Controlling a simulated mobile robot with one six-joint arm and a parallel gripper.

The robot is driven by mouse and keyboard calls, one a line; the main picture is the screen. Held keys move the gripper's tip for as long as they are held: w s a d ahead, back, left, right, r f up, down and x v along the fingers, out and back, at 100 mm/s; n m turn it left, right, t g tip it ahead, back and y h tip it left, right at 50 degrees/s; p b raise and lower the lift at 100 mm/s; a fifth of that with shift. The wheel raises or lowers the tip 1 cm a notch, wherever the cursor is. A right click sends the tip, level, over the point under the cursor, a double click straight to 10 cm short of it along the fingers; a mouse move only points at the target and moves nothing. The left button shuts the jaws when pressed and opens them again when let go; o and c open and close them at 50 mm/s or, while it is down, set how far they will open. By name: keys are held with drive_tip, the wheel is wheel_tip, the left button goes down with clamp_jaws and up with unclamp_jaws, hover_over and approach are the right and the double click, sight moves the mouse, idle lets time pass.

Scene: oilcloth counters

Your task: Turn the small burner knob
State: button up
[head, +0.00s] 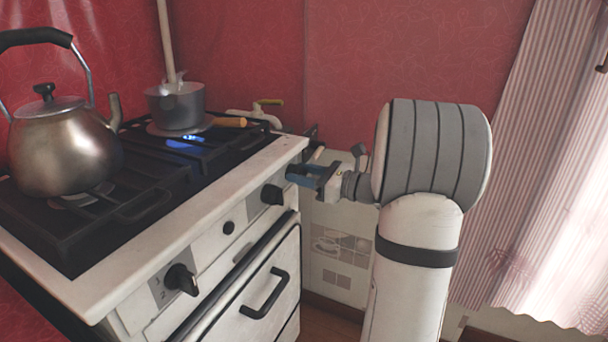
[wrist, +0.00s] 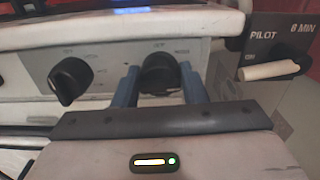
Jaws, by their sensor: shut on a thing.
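My gripper (head: 303,176) reaches in from the right to the right end of the stove's front panel. In the wrist view, its two blue fingers (wrist: 159,70) stand on both sides of a black knob (wrist: 160,76) and are shut on it. The knob sits at the right of a grey plate with small printed marks. In the head view, my gripper hides this knob. Another black knob (wrist: 70,80) is to its left, tilted; it also shows in the head view (head: 272,194).
The stove top holds a metal kettle (head: 65,147) and a small pot (head: 176,106). A blue flame (head: 187,141) burns. A dark box marked PILOT (wrist: 278,48) is right of the panel.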

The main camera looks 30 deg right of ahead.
drive_tip(key=n+b, duration=0.2)
drive_tip(key=n, duration=0.2)
drive_tip(key=shift+f+n+b, duration=0.15)
drive_tip(key=shift+n+b, duration=0.15)
drive_tip(key=shift+b, duration=0.05)
drive_tip(key=n+b, duration=0.3)
drive_tip(key=n, duration=0.1)
drive_tip(key=shift+a+n, duration=0.1)
drive_tip(key=shift+n, duration=0.2)
drive_tip(key=n+b, duration=0.1)
drive_tip(key=n, duration=0.2)
drive_tip(key=shift+s+n, duration=0.1)
drive_tip(key=shift+n, duration=0.2)
drive_tip(key=n, duration=0.4)
drive_tip(key=shift+n, duration=0.3)
drive_tip(key=o, duration=0.9)
drive_tip(key=shift+o, duration=0.2)
